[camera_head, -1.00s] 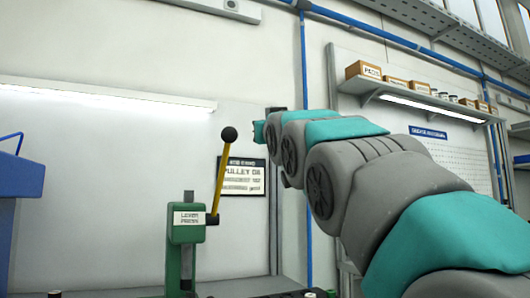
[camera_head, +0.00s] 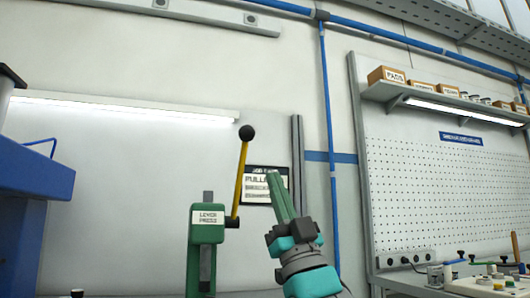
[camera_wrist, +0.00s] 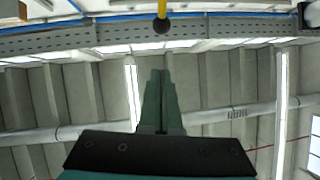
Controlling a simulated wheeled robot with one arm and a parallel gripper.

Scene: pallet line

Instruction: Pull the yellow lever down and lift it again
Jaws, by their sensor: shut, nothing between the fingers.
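The yellow lever (camera_head: 240,180) with a black ball knob (camera_head: 247,133) stands nearly upright, leaning slightly right, on the green lever press (camera_head: 207,233). My gripper (camera_head: 273,178) points up, to the right of the lever and a little below its knob, apart from it in the picture. Its fingers are shut and empty. In the wrist view the shut fingertips (camera_wrist: 160,73) point toward the knob (camera_wrist: 162,26), which shows at the top with a short piece of the yellow rod above it.
A dark-framed sign (camera_head: 262,172) on the wall is partly covered by my gripper. A blue machine (camera_head: 40,180) stands at the left. At the right are a pegboard (camera_head: 430,190), a shelf with boxes (camera_head: 388,76) and a bench with tools (camera_head: 480,284). The lever's left side is clear.

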